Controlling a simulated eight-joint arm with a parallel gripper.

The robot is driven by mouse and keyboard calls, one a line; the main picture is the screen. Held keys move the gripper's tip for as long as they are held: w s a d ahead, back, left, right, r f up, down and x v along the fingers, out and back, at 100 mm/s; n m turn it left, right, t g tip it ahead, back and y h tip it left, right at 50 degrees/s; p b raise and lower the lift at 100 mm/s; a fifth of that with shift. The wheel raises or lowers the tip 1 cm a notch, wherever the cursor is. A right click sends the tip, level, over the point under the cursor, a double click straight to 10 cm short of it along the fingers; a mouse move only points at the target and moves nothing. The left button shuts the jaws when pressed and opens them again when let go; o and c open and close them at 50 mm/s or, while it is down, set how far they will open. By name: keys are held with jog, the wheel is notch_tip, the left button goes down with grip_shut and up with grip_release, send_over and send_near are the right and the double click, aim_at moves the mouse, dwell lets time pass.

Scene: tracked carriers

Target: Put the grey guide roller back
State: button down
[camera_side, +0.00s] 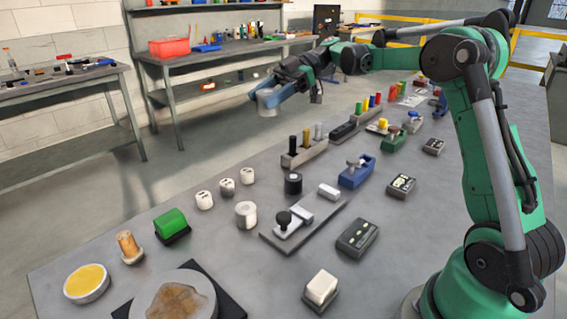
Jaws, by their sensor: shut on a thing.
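My gripper (272,90) is at the upper middle, out beyond the far left edge of the long grey table, with the floor behind it in the picture. It is shut on a grey cylinder, which looks like the grey guide roller (268,104). The roller hangs at the fingertips, apart from any surface. Its lower end is clear, and its upper part is partly hidden by the blue-grey fingers. I cannot tell for sure which place on the table belongs to the roller.
A bench with a red bin (169,47) stands behind.

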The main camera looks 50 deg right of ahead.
notch_tip(320, 180, down, 20)
jog(key=shift+r, duration=0.25)
jog(key=shift+f, duration=0.5)
jog(key=shift+f, duration=0.1)
jog(key=shift+c, duration=0.9)
grip_release()
